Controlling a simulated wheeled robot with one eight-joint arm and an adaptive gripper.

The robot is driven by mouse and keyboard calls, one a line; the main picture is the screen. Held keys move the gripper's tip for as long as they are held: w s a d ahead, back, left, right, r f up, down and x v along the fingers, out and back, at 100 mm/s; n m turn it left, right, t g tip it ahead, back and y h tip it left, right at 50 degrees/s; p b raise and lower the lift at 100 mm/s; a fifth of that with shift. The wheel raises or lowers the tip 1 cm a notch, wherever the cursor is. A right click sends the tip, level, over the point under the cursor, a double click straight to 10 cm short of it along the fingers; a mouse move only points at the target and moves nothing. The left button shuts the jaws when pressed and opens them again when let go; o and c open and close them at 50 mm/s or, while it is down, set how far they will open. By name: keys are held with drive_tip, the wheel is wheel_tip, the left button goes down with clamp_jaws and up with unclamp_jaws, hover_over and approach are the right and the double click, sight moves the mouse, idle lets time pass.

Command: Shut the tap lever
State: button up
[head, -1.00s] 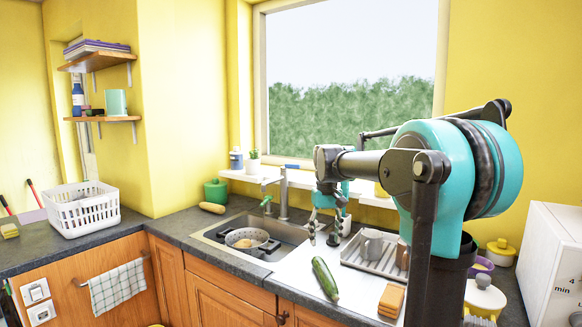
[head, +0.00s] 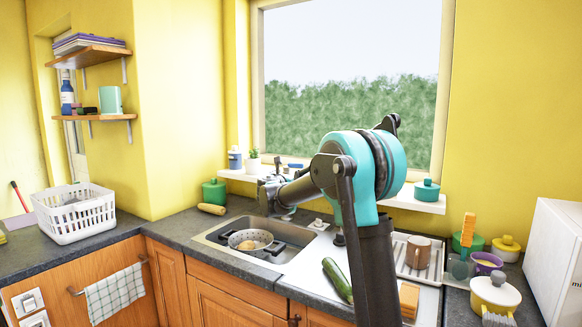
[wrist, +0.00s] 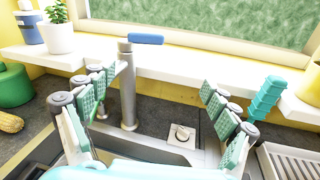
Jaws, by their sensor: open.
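The tap (wrist: 128,95) is a grey upright column behind the sink, seen left of centre in the wrist view. In the head view the tap top (head: 277,162) shows just above my gripper, and the rest of the tap is mostly hidden. My gripper (wrist: 160,108) is open and empty, its padded fingers spread wide. The left finger overlaps the tap's spout in the picture; I cannot tell whether they touch.
A plant pot (wrist: 59,37) stands on the windowsill (wrist: 205,69). A white square plate with a knob (wrist: 180,135) is behind the sink. A cucumber (head: 337,280) and dish rack (head: 425,272) lie to the right.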

drive_tip(key=w+d, duration=0.1)
drive_tip(key=w, duration=0.4)
drive_tip(key=w+d+n, duration=0.1)
drive_tip(key=w, duration=0.5)
drive_tip(key=w+d+n+t, duration=0.1)
drive_tip(key=w, duration=0.5)
drive_tip(key=shift+d+r+y, duration=0.25)
drive_tip(key=shift+d+y, duration=0.05)
drive_tip(key=shift+d, duration=0.1)
